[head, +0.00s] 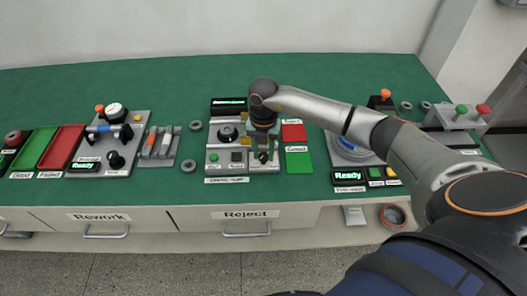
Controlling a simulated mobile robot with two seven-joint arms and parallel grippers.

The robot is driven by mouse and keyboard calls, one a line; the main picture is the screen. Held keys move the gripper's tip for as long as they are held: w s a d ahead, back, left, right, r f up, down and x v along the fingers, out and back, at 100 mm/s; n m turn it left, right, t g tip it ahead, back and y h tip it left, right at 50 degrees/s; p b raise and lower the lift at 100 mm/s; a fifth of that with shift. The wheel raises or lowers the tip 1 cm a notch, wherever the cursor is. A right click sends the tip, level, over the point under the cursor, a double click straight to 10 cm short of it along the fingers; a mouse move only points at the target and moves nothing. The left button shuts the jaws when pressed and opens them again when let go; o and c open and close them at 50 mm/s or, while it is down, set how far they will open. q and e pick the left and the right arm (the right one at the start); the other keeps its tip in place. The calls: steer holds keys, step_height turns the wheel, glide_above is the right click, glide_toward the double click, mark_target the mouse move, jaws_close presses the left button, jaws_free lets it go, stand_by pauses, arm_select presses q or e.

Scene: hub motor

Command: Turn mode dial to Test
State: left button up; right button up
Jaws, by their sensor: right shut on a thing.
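My right gripper (263,148) points down over the right part of the grey middle panel (215,168). It is shut on a small dark dial (263,157), which I take to be the mode dial. The gripper hides much of the dial, and its markings are too small to read, so I cannot tell its setting. Left of the gripper, the same panel carries a round black knob (228,132), a green button (213,157) and a dark square button (236,156). My left gripper is not in view.
A red tile (293,132) and a green tile (299,160) lie right of the panel. A station with a lit Ready display (348,175) stands further right, partly under my arm. Another station (128,130) and red and green trays (62,147) are at left. The back of the green table is clear.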

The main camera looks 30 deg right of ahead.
jaws_close()
steer(key=n+b, duration=0.2)
steer(key=n, duration=0.4)
steer(key=shift+f+n+b, duration=0.1)
steer(key=shift+n+b, duration=0.2)
steer(key=shift+b, duration=0.05)
steer(key=n+b, duration=0.2)
steer(key=n, duration=0.2)
steer(key=shift+n, duration=0.3)
steer(key=n+b, duration=0.1)
steer(key=n, duration=0.3)
steer(key=shift+n+b, duration=0.3)
steer(key=shift+b, duration=0.05)
steer(key=o, duration=0.7)
jaws_free()
